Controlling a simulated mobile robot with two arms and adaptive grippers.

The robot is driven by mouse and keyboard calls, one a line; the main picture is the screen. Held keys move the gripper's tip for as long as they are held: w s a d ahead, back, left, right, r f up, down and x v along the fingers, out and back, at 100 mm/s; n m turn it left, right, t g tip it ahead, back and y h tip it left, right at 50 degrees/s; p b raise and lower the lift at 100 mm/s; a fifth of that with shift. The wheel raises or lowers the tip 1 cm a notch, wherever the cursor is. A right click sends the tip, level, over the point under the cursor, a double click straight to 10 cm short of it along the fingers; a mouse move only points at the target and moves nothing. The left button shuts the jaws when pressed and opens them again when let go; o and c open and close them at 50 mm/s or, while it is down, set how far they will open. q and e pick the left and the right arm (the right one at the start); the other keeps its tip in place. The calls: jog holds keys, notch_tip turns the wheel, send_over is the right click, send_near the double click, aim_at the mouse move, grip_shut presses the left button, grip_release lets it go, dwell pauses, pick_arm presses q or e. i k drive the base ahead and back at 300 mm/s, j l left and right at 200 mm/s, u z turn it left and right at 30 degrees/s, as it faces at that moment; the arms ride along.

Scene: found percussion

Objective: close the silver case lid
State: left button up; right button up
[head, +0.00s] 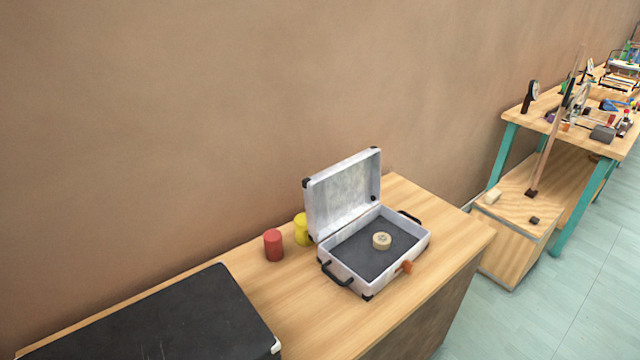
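The silver case (352,280) stands on a wooden bench top, with its front and its orange-brown latch (407,267) towards the lower right. Its lid (343,195) is open and stands up at the back, leaning slightly towards the wall. The case has a dark lining, and a small round tan object (382,240) lies inside it. Dark handles (336,275) show on two sides of the case. Neither of my grippers is in the head view.
A red cylinder (273,245) and a yellow cylinder (301,230) stand left of the lid. A black case (160,320) covers the bench's near left. Bare wood (450,228) lies right of the silver case. A cluttered table (545,103) with teal legs stands far right.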

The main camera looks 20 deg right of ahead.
aim_at(337, 195)
jog(key=l+u, duration=0.25)
jog(key=l, duration=0.25)
jog(key=l+u, duration=0.3)
jog(key=l, duration=0.15)
jog(key=k+l+u, duration=0.25)
jog(key=l, duration=0.2)
jog(key=l+u, duration=0.3)
jog(key=l, duration=0.15)
jog(key=k, duration=0.05)
